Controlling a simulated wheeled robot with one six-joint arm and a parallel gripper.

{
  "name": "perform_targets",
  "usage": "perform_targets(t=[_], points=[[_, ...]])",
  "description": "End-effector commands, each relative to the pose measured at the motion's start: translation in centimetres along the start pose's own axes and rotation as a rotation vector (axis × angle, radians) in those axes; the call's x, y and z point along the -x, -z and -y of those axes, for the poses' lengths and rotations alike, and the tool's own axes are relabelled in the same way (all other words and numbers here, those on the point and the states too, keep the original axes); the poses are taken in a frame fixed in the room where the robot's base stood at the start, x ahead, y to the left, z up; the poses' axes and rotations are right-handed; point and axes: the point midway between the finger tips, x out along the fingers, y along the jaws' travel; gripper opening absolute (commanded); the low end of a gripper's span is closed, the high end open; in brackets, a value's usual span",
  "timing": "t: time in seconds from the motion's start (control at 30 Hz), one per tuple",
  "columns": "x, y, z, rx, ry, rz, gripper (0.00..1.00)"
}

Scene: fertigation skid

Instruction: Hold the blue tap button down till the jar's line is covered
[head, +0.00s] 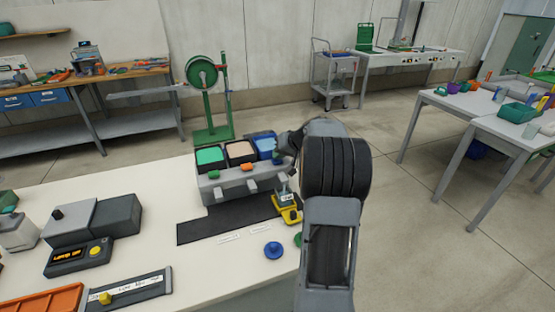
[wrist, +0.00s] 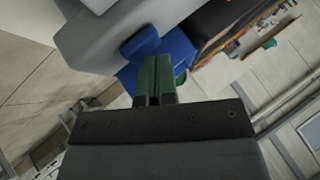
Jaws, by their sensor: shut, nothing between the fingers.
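The grey dispenser (head: 222,188) carries green, beige and blue tanks; the blue tank (head: 263,141) is at its right end. In the wrist view the blue tap button (wrist: 140,42) sticks out from the grey housing. My gripper (wrist: 156,60) is shut and empty, its green fingertips close to the button's edge; I cannot tell whether they touch it. In the head view my arm and wrist cover the fingertips. A small jar (head: 285,197) with a pale label stands on a yellow base (head: 291,214) below the blue tap. Its line and liquid level are too small to make out.
A dark mat (head: 208,227) lies before the dispenser. A blue knob (head: 273,250) sits near the table's front edge. A grey device with an orange display (head: 68,255) and an orange tray (head: 42,300) stand at left. A green reel stand (head: 206,95) is behind.

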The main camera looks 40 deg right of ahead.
Motion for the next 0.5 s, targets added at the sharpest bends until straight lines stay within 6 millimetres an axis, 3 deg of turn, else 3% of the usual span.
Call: perform_targets(t=[0.5], points=[[0.82,0.6,0.59,-0.001,0.0,0.0,0.0]])
